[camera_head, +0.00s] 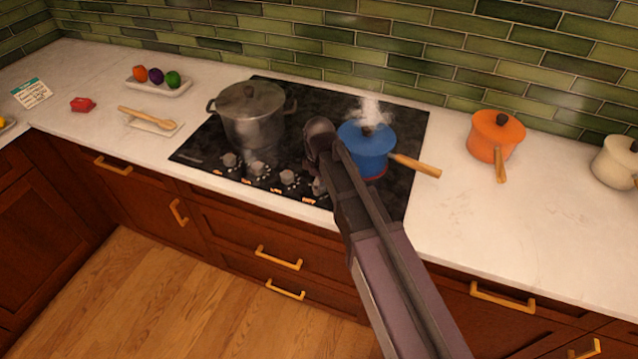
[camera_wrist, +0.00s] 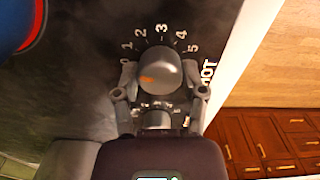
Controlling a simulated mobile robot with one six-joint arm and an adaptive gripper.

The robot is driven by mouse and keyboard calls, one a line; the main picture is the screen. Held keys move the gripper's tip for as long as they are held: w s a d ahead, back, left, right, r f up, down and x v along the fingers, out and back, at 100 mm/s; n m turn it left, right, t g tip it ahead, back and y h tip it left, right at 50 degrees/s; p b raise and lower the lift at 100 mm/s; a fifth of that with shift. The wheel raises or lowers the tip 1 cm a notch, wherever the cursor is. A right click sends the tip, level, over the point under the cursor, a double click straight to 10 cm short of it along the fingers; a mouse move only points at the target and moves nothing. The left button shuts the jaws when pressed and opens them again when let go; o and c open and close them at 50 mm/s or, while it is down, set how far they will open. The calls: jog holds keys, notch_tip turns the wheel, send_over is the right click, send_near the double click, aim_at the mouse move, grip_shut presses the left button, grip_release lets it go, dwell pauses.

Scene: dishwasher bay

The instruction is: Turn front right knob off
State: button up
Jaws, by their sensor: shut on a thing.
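The knob (camera_wrist: 158,72) between my fingers is grey and round, with an orange mark on its lower left side. Printed numbers from 0 to 5 curve around its top, and the word HOT is at its right. My gripper (camera_wrist: 164,82) is shut on it, one finger on each side. In the head view my gripper (camera_head: 317,180) is at the rightmost knob of the front row and largely hides it. The cooktop (camera_head: 397,202) is black. A blue pot (camera_head: 363,148) steams on it, with a red glow beneath.
A steel pot (camera_head: 250,119) stands at the cooktop's left. Other knobs (camera_head: 288,178) are left of my gripper; one shows close below it in the wrist view (camera_wrist: 157,118). An orange pot (camera_head: 493,137) stands on the white counter (camera_head: 500,230), with free room in front.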

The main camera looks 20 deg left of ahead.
jog(key=shift+n, duration=1.7)
jog(key=o, duration=1.1)
jog(key=shift+o, duration=0.2)
jog(key=shift+m, duration=0.4)
